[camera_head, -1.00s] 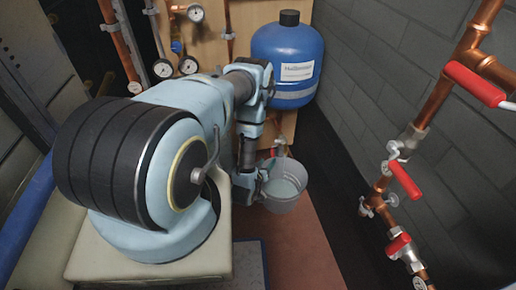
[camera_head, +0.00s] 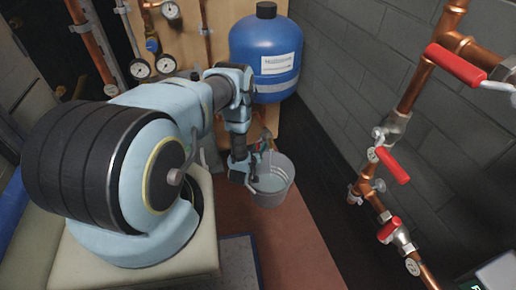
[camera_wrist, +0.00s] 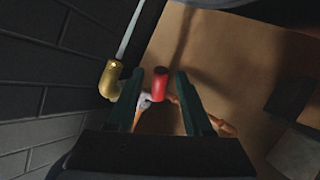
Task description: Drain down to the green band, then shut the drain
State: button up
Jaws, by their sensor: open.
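My gripper (camera_wrist: 160,80) is open in the wrist view, with one finger on each side of the red drain handle (camera_wrist: 159,84). I cannot tell whether either finger touches it. A brass outlet (camera_wrist: 110,79) sits left of the handle, and a thin pale stream runs from it. In the head view, a grey bucket (camera_head: 274,197) holding water stands on the floor below the blue tank (camera_head: 265,48). My gripper is beside the bucket's upper left, partly hidden by the arm. Round gauges (camera_head: 139,68) are on the board; no green band is readable.
Copper pipes (camera_head: 420,82) with red-handled valves (camera_head: 455,63) run along the grey block wall (camera_head: 345,60) at the right. A strip of reddish floor (camera_head: 285,245) is clear in front of the bucket. The wooden board (camera_head: 185,35) stands behind.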

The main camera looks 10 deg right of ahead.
grip_shut()
dwell(0.4)
